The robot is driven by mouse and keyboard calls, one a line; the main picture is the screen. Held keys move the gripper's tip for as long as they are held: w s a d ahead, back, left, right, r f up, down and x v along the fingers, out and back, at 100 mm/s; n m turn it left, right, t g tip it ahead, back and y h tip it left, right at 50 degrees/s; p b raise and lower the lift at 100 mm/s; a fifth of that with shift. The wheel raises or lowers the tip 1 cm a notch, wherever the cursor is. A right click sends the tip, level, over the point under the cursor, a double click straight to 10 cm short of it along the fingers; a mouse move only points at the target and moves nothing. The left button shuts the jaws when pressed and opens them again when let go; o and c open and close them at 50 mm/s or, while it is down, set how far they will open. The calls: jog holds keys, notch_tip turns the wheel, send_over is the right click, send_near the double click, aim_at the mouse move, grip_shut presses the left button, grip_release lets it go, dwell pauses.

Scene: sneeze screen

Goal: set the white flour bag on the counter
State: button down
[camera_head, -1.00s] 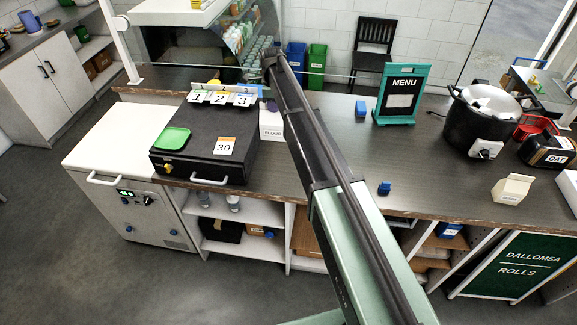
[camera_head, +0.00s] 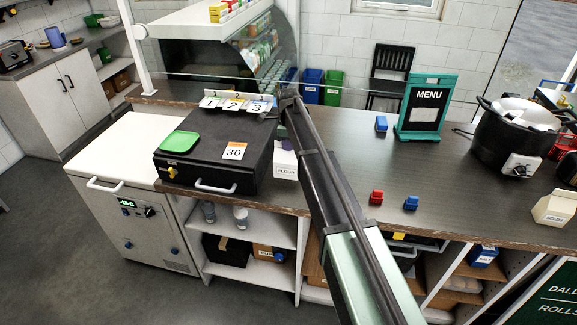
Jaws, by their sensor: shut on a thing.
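The white flour bag (camera_head: 285,164), labelled FLOUR, is upright just right of the black box with the 30 tag, partly edged by my arm. My gripper (camera_head: 287,145) is mostly hidden; only a small purple-blue part shows at the bag's top, and it is shut on the bag. My dark arm link passes in front, just to the right. The dark wood counter (camera_head: 330,205) runs below. I cannot tell whether the bag's base touches it.
The black box (camera_head: 212,160) with a green tray blocks the left. A MENU sign (camera_head: 427,105), a black pot (camera_head: 515,135) and a seeds carton (camera_head: 553,208) stand farther right. A glass screen (camera_head: 220,55) rises behind.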

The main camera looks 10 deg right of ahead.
aim_at(288, 153)
notch_tip(288, 153, down, 5)
jog(key=b, duration=0.4)
jog(key=shift+r+b, duration=0.2)
jog(key=shift+b, duration=0.1)
jog(key=shift+s+r+p, duration=0.1)
jog(key=shift+r+p, duration=0.2)
jog(key=shift+r, duration=0.05)
jog(key=shift+f, duration=0.25)
jog(key=c, duration=1.5)
grip_release()
jog(key=shift+r, duration=0.15)
jog(key=shift+o, duration=1.2)
